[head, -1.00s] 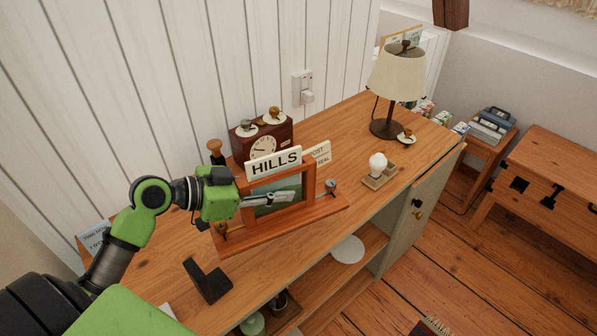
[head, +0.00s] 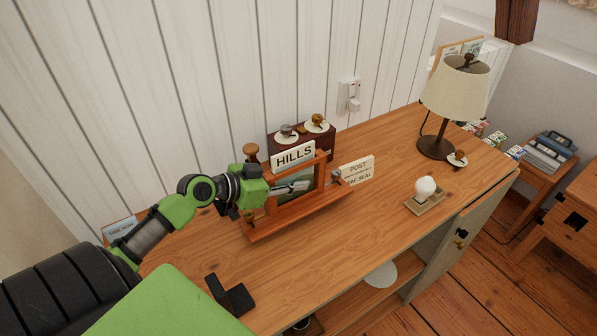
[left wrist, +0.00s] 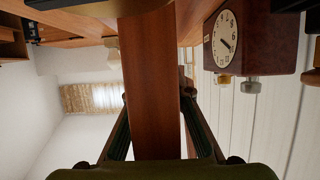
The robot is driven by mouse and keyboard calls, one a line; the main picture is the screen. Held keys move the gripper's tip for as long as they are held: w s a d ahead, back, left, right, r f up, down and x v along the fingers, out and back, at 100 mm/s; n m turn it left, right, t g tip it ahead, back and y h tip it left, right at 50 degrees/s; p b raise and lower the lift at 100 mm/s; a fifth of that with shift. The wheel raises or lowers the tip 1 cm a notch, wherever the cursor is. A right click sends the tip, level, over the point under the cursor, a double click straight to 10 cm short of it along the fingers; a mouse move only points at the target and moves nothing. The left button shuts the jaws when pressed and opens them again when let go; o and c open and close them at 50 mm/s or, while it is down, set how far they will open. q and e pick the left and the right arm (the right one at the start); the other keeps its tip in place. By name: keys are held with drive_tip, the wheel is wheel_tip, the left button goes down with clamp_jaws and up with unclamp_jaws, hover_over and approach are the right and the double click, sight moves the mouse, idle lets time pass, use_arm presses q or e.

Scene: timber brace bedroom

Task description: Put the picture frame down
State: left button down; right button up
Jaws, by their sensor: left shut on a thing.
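The picture frame (head: 320,170) is reddish-brown wood with a small landscape picture, a wide flat base and a white HILLS sign at its top. It stands upright at the cabinet top; I cannot tell whether its base touches the surface. My left gripper (head: 291,188) comes in from the left, shut on the frame, with one fingertip across the front of the picture. In the left wrist view the frame's wooden bar (left wrist: 150,90) runs between the two fingers. My right gripper is not in view.
A red-brown clock (left wrist: 240,40) stands behind the frame, stamps on top. A POST sign (head: 358,170) is right of it. The cabinet top (head: 370,225) is bare in front. A bulb on a block (head: 425,190), a lamp (head: 455,95) and a black holder (head: 230,296) stand on it.

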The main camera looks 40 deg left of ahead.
use_arm(q)
drive_tip(key=shift+w+f, duration=0.15)
drive_tip(key=shift+f, duration=1.65)
drive_tip(key=shift+f, duration=0.1)
drive_tip(key=c, duration=1.8)
unclamp_jaws()
drive_tip(key=shift+s+f, duration=0.2)
drive_tip(key=shift+s, duration=0.05)
drive_tip(key=shift+c, duration=0.2)
